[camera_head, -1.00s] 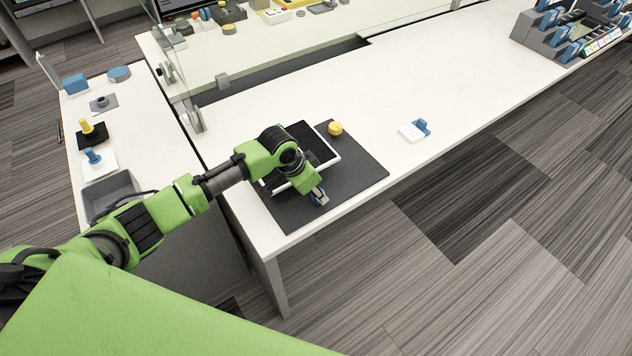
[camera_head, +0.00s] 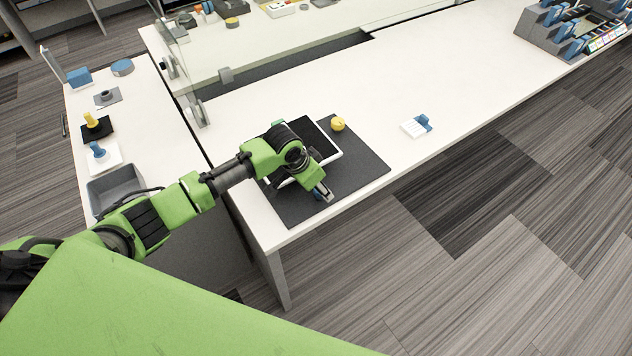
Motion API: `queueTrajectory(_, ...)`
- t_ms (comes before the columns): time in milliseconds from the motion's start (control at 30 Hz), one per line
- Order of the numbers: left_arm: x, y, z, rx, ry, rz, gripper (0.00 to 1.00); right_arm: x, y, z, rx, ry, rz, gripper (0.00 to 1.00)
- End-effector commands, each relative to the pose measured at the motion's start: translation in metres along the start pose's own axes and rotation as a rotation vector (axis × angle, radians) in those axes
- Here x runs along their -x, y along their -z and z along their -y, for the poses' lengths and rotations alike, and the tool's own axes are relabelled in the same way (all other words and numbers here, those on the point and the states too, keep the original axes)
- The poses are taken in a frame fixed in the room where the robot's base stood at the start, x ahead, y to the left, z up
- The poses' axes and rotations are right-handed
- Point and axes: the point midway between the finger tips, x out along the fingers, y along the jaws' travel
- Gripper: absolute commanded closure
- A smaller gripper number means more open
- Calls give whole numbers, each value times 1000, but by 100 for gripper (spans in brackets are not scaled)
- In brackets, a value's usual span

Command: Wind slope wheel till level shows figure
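A white-edged panel with a dark top (camera_head: 325,142) sits on a dark grey mat (camera_head: 355,170) at the near end of the white table. A round yellow knob (camera_head: 338,123) is at its far right corner; I cannot tell whether this is the slope wheel. My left arm reaches over the panel and hides part of it. My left gripper (camera_head: 323,195) points down at the panel's near side, over the mat. A small blue patch shows at its fingers; whether they hold anything is unclear. No level figure is readable. My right gripper is out of view.
A small white block with a blue part (camera_head: 416,125) stands to the right on the table (camera_head: 310,82). A clear screen with metal clamps (camera_head: 197,113) stands behind. The left side table holds a grey bin (camera_head: 118,186) and several small fixtures. The table middle is clear.

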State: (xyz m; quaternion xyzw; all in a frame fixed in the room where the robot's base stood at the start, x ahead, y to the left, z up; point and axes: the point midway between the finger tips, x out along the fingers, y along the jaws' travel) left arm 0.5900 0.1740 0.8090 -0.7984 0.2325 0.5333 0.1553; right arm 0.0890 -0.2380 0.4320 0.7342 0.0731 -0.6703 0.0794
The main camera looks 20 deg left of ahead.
Motion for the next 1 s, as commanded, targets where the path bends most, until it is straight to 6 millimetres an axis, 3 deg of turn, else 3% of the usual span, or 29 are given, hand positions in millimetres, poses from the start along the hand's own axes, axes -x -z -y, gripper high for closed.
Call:
queueTrajectory(167,18,0,1,-1,1,-2,57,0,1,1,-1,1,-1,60)
queueTrajectory(600,101,1,1,-2,2,-3,57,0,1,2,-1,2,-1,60)
queueTrajectory(800,117,1,1,1,1,-2,57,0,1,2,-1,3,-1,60)
queueTrajectory(1000,119,1,0,1,1,-1,57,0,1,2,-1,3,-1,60)
